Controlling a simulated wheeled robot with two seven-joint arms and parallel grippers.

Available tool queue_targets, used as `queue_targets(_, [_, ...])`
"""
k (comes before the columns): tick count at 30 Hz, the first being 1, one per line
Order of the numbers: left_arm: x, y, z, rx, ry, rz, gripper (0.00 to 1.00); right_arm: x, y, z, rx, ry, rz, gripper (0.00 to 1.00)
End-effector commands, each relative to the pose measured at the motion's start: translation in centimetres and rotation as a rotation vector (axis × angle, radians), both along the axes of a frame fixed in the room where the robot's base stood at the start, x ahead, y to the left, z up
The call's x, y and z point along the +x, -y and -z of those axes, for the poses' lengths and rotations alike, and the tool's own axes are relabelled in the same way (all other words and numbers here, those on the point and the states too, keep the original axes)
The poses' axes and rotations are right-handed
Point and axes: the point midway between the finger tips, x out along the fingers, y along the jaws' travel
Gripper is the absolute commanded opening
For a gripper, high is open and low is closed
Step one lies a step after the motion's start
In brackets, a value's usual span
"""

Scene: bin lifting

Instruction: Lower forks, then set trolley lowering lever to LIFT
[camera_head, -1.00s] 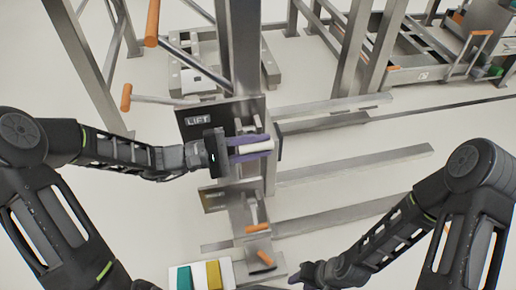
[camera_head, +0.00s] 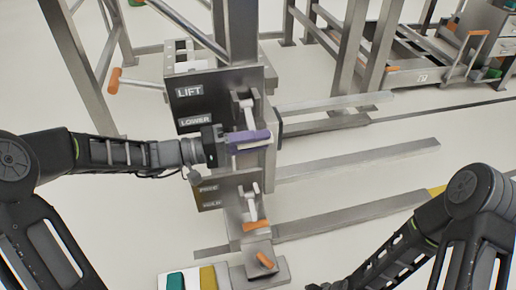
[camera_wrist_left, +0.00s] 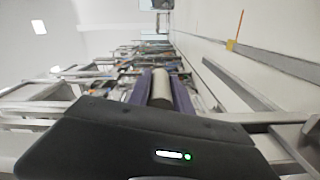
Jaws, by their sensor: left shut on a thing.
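My left gripper (camera_head: 250,140) has its purple fingers shut on the pale handle of the trolley lowering lever (camera_head: 249,118). The lever hangs from its pivot, its handle just below the height of the LOWER label (camera_head: 195,122). The LIFT label (camera_head: 189,92) is above it on the dark panel. In the left wrist view the beige cylindrical handle (camera_wrist_left: 162,90) lies between the purple fingers. The forks (camera_head: 355,160) are long grey bars extending right, low over the floor; their exact height is unclear. My right gripper (camera_head: 326,286) is at the bottom edge, mostly cut off.
An orange-topped pedal (camera_head: 265,259) is below. A white tray (camera_head: 222,272) with teal and yellow parts is at the bottom. Steel frames stand behind; floor shows between the forks.

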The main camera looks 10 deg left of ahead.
Motion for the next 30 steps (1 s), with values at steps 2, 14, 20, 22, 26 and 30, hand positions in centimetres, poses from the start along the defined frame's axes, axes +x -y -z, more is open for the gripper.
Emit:
queue_targets(2, [0.1,0.0,1.1,0.018,0.039,0.002,0.00,0.1,-0.1,1.7,-0.001,0.004,0.001,0.36])
queue_targets(14, [0.5,-0.2,1.4,0.054,0.127,0.001,0.00,0.5,-0.1,3.3,-0.002,0.015,0.005,0.36])
queue_targets(20, [0.5,-0.3,1.4,0.055,0.126,0.001,0.00,0.6,-0.1,3.2,-0.002,0.016,0.006,0.36])
queue_targets(22, [0.5,-0.3,1.4,0.055,0.127,0.000,0.00,0.5,-0.1,3.2,-0.002,0.015,0.005,0.36])
queue_targets(26, [0.5,-0.3,1.4,0.055,0.126,0.000,0.34,0.5,-0.1,3.2,-0.002,0.015,0.005,0.36])
queue_targets(30, [0.5,-0.3,1.3,0.054,0.127,0.000,0.45,0.5,-0.1,3.2,-0.002,0.015,0.005,0.36])
